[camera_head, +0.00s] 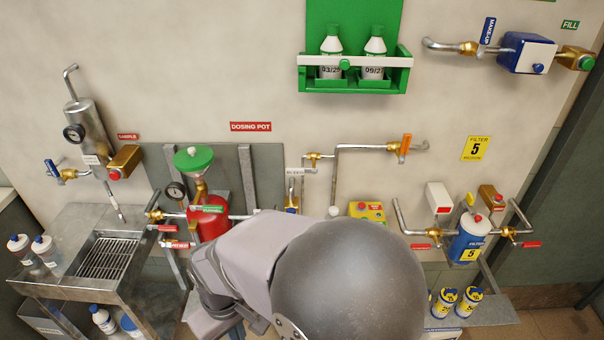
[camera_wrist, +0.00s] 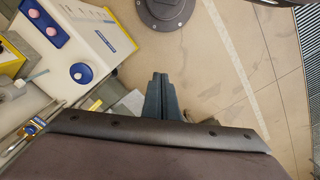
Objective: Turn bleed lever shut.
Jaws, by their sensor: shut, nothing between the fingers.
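I cannot tell for sure which lever is the bleed lever. In the head view an orange lever (camera_head: 405,147) stands upright on a brass valve at the right end of the upper pipe. Red levers (camera_head: 168,228) show by the red dosing pot (camera_head: 208,217). My gripper (camera_wrist: 160,77) is shut and empty in the wrist view, pointing toward the floor. In the head view my arm hides it.
In the wrist view a white box (camera_wrist: 83,45) with blue and pink buttons stands left of my gripper; open floor (camera_wrist: 225,65) lies right. The head view shows a steel sink cart (camera_head: 62,282) at left, a filter (camera_head: 471,238) at right and a green bottle rack (camera_head: 354,82) above.

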